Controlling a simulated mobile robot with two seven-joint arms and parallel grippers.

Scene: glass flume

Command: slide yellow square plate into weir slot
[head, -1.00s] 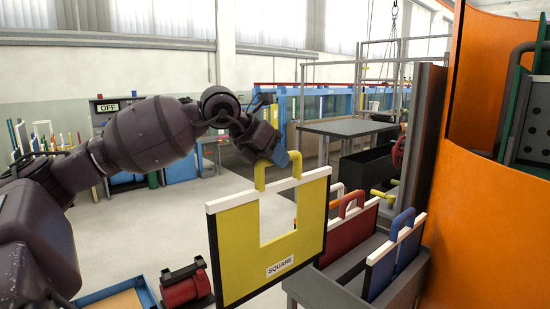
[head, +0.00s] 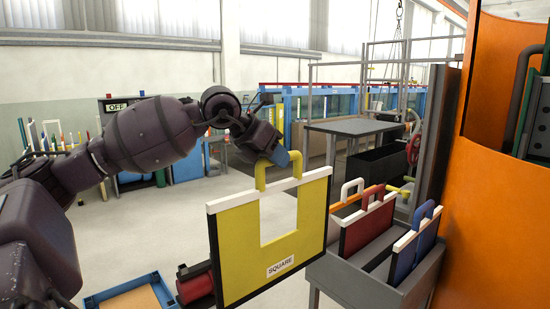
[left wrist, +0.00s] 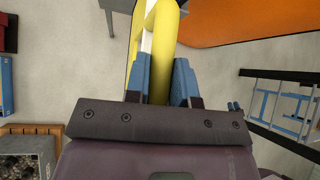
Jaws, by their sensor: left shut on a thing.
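The yellow square plate (head: 238,244) hangs upright in the middle of the head view. It has a white top edge, a square notch, a "SQUARE" label and a yellow handle loop (head: 262,178). My left gripper (head: 280,157) is shut on that handle and holds the plate clear of the floor. In the left wrist view the yellow handle (left wrist: 163,80) runs between the two blue fingers (left wrist: 158,84). The long blue-framed glass flume (head: 310,103) stands in the background. I cannot make out the weir slot. My right gripper is not in view.
A grey rack (head: 350,282) with red and blue plates (head: 366,226) stands just right of the held plate. A large orange panel (head: 500,210) closes off the right. A grey table (head: 352,127) stands farther back. A red motor-like unit (head: 196,287) and a blue-rimmed tray (head: 132,297) are at lower left.

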